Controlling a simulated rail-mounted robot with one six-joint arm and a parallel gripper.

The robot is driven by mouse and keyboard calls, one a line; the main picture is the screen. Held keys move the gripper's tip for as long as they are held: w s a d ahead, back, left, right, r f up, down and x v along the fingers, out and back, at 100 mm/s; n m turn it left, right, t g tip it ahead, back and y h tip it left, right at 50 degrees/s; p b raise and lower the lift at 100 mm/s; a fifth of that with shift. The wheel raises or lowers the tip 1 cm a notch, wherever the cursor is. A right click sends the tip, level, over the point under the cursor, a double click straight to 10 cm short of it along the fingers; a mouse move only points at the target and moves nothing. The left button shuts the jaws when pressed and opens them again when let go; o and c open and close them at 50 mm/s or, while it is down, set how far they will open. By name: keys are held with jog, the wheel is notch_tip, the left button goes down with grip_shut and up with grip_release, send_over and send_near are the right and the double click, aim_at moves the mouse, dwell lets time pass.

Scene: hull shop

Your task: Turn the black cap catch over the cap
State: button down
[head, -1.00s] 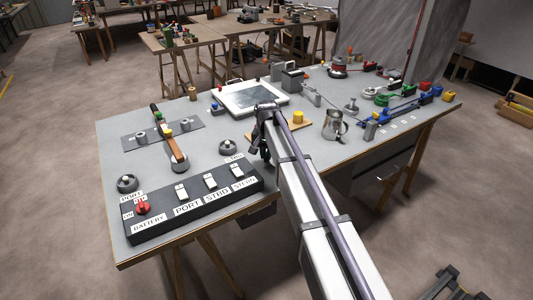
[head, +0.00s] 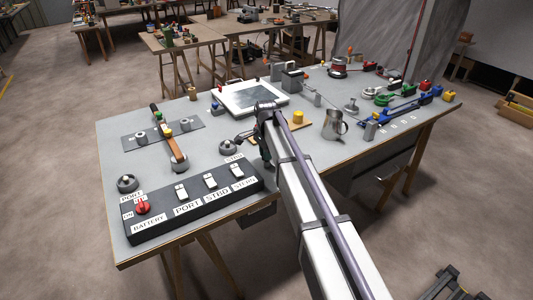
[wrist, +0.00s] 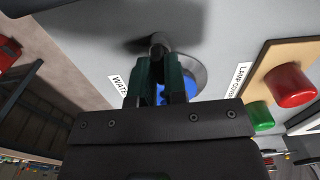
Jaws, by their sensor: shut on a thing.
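In the wrist view, my gripper (wrist: 160,76) has its dark green fingers shut on a dark, rounded piece, which looks like the black cap catch (wrist: 159,41). The catch's far end and pivot are hard to make out. A blue surface, seemingly the cap (wrist: 161,94), shows between the fingers, over a round grey fitting (wrist: 194,70) on the grey bench top. The fingers hide most of the cap, so I cannot tell how far the catch lies over it. In the head view, my arm largely hides this spot.
A wooden board with red (wrist: 290,85) and green (wrist: 260,116) round pieces lies right of the fitting in the wrist view. In the head view, a black switch box (head: 190,207) stands at the front left, a metal jug (head: 333,125) at right, and a tablet-like panel (head: 248,95) behind.

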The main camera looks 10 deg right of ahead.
dwell(0.3)
jog(key=c, duration=1.2)
grip_release()
jog(key=shift+o, duration=0.2)
notch_tip(320, 180, up, 11)
jog(key=p, duration=1.1)
jog(key=shift+f, duration=0.1)
